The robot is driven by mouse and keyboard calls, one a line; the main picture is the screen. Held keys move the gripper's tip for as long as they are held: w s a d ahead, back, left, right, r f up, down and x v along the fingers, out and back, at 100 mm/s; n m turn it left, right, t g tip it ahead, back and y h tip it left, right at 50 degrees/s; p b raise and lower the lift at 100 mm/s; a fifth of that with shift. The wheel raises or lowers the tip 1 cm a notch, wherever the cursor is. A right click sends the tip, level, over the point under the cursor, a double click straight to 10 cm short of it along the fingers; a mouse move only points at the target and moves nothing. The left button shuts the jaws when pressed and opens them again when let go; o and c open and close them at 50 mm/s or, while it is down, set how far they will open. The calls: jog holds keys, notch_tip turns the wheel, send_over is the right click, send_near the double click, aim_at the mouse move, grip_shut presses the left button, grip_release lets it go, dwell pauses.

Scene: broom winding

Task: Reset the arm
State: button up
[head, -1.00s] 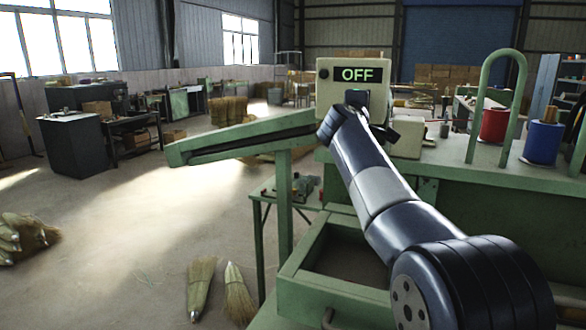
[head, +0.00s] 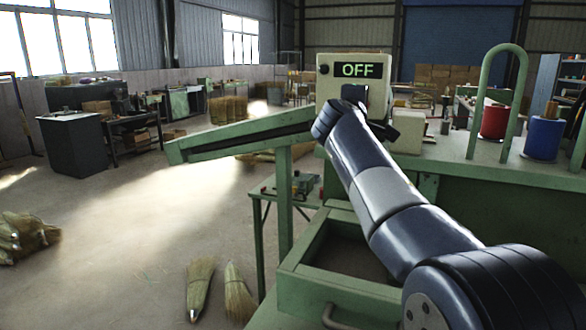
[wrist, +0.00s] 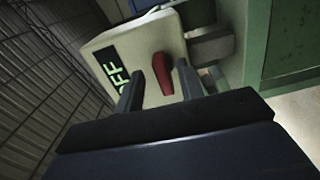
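The cream control box (head: 383,96) stands on the green machine in the head view, with a display reading OFF (head: 359,71). In the wrist view the box (wrist: 132,48) appears tilted, and a red switch lever (wrist: 162,74) sticks out of its face. My gripper (wrist: 160,68) is open, with one dark finger on each side of the red lever. I cannot tell whether either finger touches it. In the head view my wrist covers the lower front of the box and hides the lever and most of the gripper.
A green sloping arm (head: 240,136) of the machine reaches left. Red (head: 494,121) and blue (head: 543,138) spools stand on the bench at right beside a green hoop (head: 487,70). An open green drawer (head: 350,262) lies below my arm. Brooms (head: 200,285) lie on the floor.

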jog(key=p+x, duration=0.1)
jog(key=x, duration=0.2)
jog(key=shift+w, duration=0.25)
jog(key=shift+w+d+r+n+p, duration=0.1)
jog(key=shift+w+r+n+p, duration=0.1)
jog(key=shift+n+p, duration=0.35)
jog(key=shift+s+r+n+p, duration=0.2)
jog(key=shift+n+p, duration=0.65)
jog(key=shift+n, duration=0.1)
jog(key=n+p, duration=0.3)
jog(key=shift+w+r+n, duration=0.1)
jog(key=shift+n, duration=0.2)
jog(key=shift+n+p, duration=0.35)
jog(key=shift+n, duration=0.15)
